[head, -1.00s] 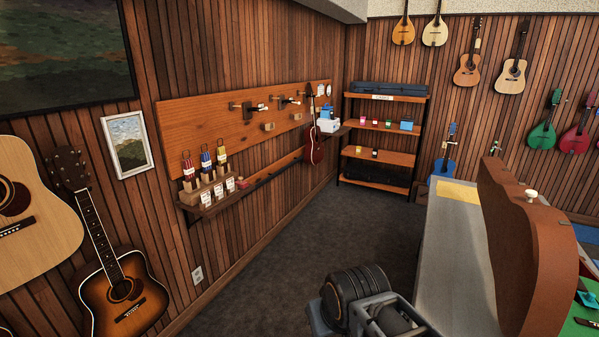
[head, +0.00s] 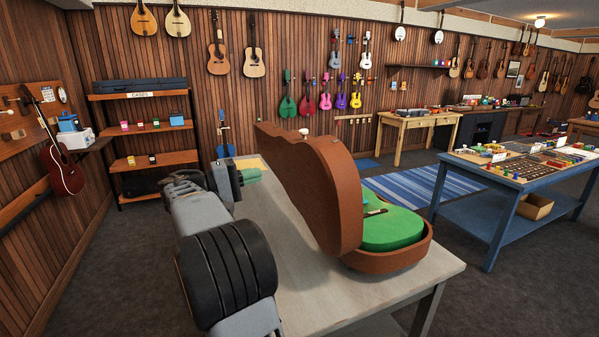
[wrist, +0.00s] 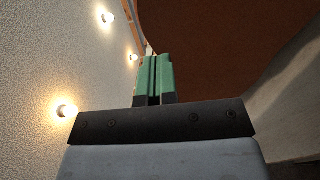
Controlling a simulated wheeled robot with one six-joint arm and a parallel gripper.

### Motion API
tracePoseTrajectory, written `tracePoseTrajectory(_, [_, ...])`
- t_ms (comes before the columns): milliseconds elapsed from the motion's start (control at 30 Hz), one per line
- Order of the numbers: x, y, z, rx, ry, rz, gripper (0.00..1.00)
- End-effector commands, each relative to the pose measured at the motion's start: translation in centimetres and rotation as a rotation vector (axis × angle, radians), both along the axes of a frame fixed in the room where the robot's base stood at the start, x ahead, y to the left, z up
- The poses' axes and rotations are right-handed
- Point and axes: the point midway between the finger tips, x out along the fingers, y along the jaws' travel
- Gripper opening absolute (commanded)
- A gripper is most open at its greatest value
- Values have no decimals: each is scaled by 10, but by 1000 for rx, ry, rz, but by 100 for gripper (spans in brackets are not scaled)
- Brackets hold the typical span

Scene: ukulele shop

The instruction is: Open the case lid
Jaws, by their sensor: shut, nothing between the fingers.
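The brown case stands on a grey-topped table. Its lid (head: 335,195) is raised and stands steeply up, its outer side facing my arm, with a small pale knob near its top. The case's lower shell (head: 392,262) holds a green ukulele (head: 388,228), partly hidden behind the lid. My gripper (head: 252,174) is left of the lid, its green fingers shut and empty. In the wrist view the fingers (wrist: 155,80) are together, and the brown lid (wrist: 215,45) fills the upper right. I cannot tell whether they touch it.
The grey table (head: 300,290) has bare top in front of the case. A blue table (head: 480,215) with small items stands at right, a shelf rack (head: 150,130) at back left. Dark floor lies between.

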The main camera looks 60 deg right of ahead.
Motion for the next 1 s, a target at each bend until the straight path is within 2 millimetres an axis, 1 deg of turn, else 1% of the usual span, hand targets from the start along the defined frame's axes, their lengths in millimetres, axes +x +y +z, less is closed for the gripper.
tracePoseTrajectory(67, [1, -6, 1, -45, 13, -21, 0])
tracePoseTrajectory(167, [-4, -15, 6, -72, 20, -33, 0])
tracePoseTrajectory(267, [-13, -26, 9, -76, 22, -36, 0])
tracePoseTrajectory(500, [-40, -63, 16, -73, 22, -34, 0])
tracePoseTrajectory(700, [-59, -90, 21, -72, 23, -32, 0])
tracePoseTrajectory(800, [-67, -100, 22, -72, 22, -31, 0])
tracePoseTrajectory(1000, [-76, -113, 23, -72, 22, -30, 0])
